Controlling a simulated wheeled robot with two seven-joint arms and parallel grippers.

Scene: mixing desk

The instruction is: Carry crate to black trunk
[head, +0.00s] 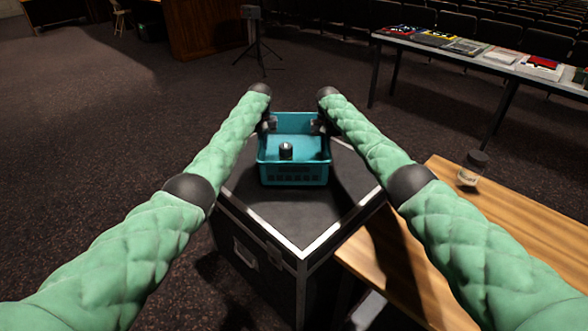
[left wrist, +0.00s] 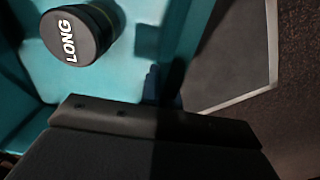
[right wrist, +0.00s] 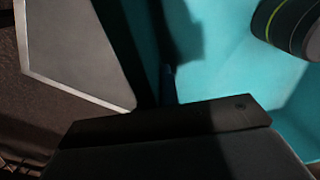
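The teal crate (head: 293,172) is upright over the far part of the black trunk's top (head: 290,212). Whether its base touches the lid is hard to tell. A dark-capped container (head: 286,151) stands inside it; its lid reads "LONG" in the left wrist view (left wrist: 72,35). My left gripper (head: 270,123) is at the crate's left wall and my right gripper (head: 318,125) at its right wall. Both appear shut on these walls, which run into the dark fingers in the wrist views. The fingertips are mostly hidden.
A wooden table (head: 520,225) with a clear jar (head: 472,168) stands close to the trunk's right. A long table (head: 480,58) with flat items is at back right. A tripod (head: 260,45) stands behind. Carpet to the left is clear.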

